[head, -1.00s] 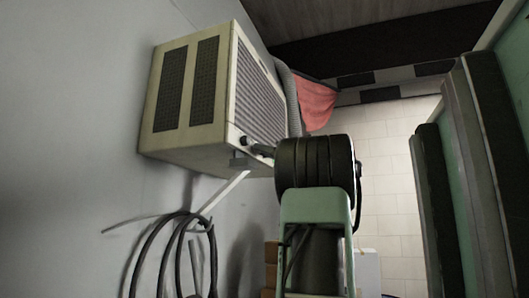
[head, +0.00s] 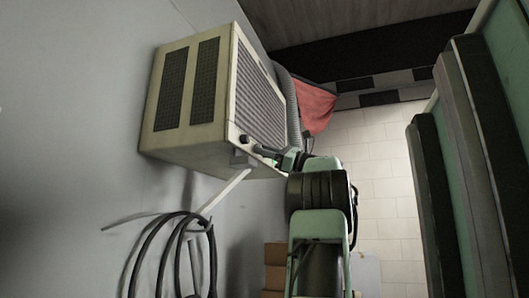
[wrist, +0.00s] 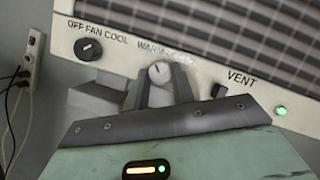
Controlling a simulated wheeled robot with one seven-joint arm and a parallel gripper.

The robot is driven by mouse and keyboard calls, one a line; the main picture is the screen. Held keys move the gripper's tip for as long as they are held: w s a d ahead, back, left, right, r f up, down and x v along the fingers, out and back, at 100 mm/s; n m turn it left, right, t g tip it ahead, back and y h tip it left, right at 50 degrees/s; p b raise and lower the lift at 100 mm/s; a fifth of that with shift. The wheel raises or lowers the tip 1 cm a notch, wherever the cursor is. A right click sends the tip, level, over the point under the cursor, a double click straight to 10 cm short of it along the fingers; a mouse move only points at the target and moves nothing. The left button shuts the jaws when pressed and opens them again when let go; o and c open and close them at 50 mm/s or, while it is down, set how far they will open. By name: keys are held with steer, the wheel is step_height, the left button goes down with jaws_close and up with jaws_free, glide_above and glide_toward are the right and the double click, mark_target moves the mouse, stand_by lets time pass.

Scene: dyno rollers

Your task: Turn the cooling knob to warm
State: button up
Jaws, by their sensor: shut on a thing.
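The cooling knob (wrist: 159,71) is a small pale round knob under the partly blurred "WARM-COLD" label in the wrist view. Its pointer mark is too blurred to read surely. My gripper (wrist: 159,82) has a grey finger on each side of this knob and is shut on it. The knob is on the front of a beige air conditioner (head: 188,139) mounted on the wall. In the head view, my gripper (head: 266,154) is at the unit's lower front edge, and the cooling knob is hidden there.
A black "OFF FAN COOL" knob (wrist: 88,49) sits to the left. A dark vent switch (wrist: 218,91) and a lit green lamp (wrist: 281,110) are to the right. A power strip (wrist: 32,58) hangs at left. Green cabinets (head: 440,205) stand on the right side.

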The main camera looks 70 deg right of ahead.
steer(key=shift+d+r+n+g+y+p, duration=0.1)
steer(key=shift+n+g+y+p, duration=0.6)
steer(key=shift+n, duration=1.3)
steer(key=shift+d+r+n+g+y+p, duration=0.1)
steer(key=shift+n+g+y+p, duration=0.5)
steer(key=shift+n, duration=1.4)
steer(key=shift+d+r+n+g+y+p, duration=0.1)
steer(key=shift+n+g+y+p, duration=0.3)
steer(key=shift+n+g+p, duration=1.05)
steer(key=shift+n+t+b, duration=0.35)
steer(key=shift+n+t, duration=0.4)
steer(key=o, duration=1)
steer(key=shift+p+v, duration=2.7)
steer(key=shift+v, duration=6.05)
